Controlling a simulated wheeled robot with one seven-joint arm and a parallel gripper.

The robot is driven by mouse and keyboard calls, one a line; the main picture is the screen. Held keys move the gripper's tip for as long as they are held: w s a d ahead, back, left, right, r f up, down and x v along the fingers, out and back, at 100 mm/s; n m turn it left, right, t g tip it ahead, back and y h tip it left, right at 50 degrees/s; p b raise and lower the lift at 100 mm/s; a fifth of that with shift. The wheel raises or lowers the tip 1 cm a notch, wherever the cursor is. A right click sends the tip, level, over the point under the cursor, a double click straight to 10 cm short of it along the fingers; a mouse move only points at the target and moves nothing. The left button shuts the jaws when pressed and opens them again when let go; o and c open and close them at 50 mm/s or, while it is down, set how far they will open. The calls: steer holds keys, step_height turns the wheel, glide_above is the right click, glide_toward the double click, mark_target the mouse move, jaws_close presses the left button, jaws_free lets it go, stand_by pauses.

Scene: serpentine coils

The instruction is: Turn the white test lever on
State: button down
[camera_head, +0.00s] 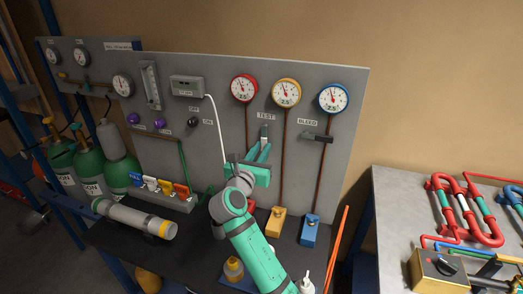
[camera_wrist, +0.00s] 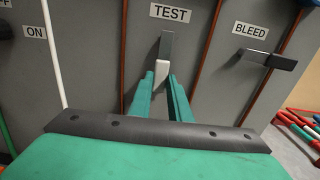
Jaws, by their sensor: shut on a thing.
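The test lever sits under the TEST label on the grey panel (camera_head: 345,95). In the wrist view the lever has a grey upper part and a white tip (camera_wrist: 161,72), and it points down. My gripper (camera_wrist: 163,88) has its two green fingers on either side of the white tip and is shut on it.
The BLEED lever (camera_wrist: 272,59) sticks out sideways to the right of the test lever. Red, yellow and blue gauges (camera_head: 286,93) are above. Thin brown pipes run down the panel to coloured blocks. A bench with red pipe coils (camera_head: 462,215) stands at the right.

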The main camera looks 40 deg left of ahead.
steer(key=c, duration=1.6)
jaws_free()
steer(key=shift+d+r, duration=0.3)
steer(key=shift+r, duration=0.2)
steer(key=shift+c, duration=0.2)
steer(key=shift+a+f, duration=0.15)
steer(key=shift+f, duration=0.1)
steer(key=shift+s+f, duration=0.15)
steer(key=shift+s, duration=0.3)
steer(key=v, duration=1)
steer(key=shift+d, duration=0.2)
